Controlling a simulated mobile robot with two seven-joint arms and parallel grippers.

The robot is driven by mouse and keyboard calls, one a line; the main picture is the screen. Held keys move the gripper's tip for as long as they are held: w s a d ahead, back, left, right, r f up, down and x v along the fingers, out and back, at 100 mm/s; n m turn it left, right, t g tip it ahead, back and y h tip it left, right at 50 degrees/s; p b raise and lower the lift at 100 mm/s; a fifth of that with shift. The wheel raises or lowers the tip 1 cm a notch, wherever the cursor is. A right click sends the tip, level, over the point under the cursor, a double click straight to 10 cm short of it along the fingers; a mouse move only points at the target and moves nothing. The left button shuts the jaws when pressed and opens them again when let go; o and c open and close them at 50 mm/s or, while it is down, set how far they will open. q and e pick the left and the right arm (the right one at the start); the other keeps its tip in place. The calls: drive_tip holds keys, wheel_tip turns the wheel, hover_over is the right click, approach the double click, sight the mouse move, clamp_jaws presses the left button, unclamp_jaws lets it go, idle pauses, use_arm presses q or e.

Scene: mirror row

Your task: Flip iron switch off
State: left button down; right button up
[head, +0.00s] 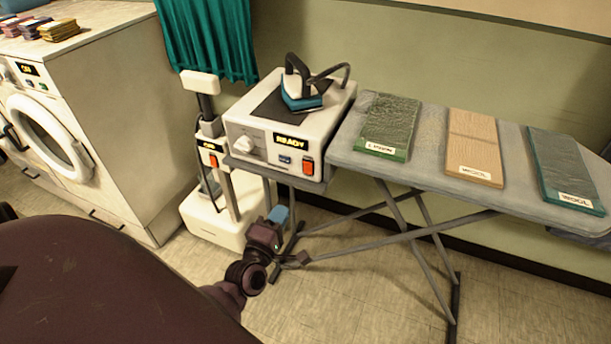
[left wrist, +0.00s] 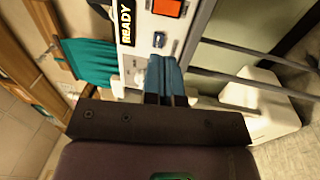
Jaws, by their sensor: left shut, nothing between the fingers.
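The iron station (head: 244,112) is a white box with a dial, a lit READY display (head: 290,139) and an orange rocker switch (head: 308,166) on its front. The switch also shows at the top of the left wrist view (left wrist: 167,7). Which way it is tipped is too small to tell. The iron (head: 303,101) rests on the dark pad on top of the box. My left gripper (head: 279,214) is shut and empty, below the station's front panel in the head view. Its blue fingers (left wrist: 164,76) point towards the panel. My right gripper is not in view.
The ironing board (head: 432,125) joins the station's right side, with several labelled fabric boards on it and crossed legs below. A white stand (head: 215,215) with its own orange switch (head: 214,161) is close on the left. A washer (head: 50,135) stands farther left.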

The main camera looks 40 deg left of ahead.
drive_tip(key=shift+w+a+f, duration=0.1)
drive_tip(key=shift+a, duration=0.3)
use_arm(q)
drive_tip(key=shift+a, duration=0.1)
drive_tip(key=shift+w, duration=0.15)
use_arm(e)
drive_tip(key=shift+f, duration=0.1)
use_arm(q)
approach(306, 165)
drive_tip(key=x, duration=0.6)
drive_tip(key=shift+w+f+b, duration=0.1)
drive_tip(key=shift+w+b, duration=0.2)
drive_tip(key=shift+w, duration=0.05)
drive_tip(key=shift+w+a, duration=0.15)
drive_tip(key=shift+w, duration=0.25)
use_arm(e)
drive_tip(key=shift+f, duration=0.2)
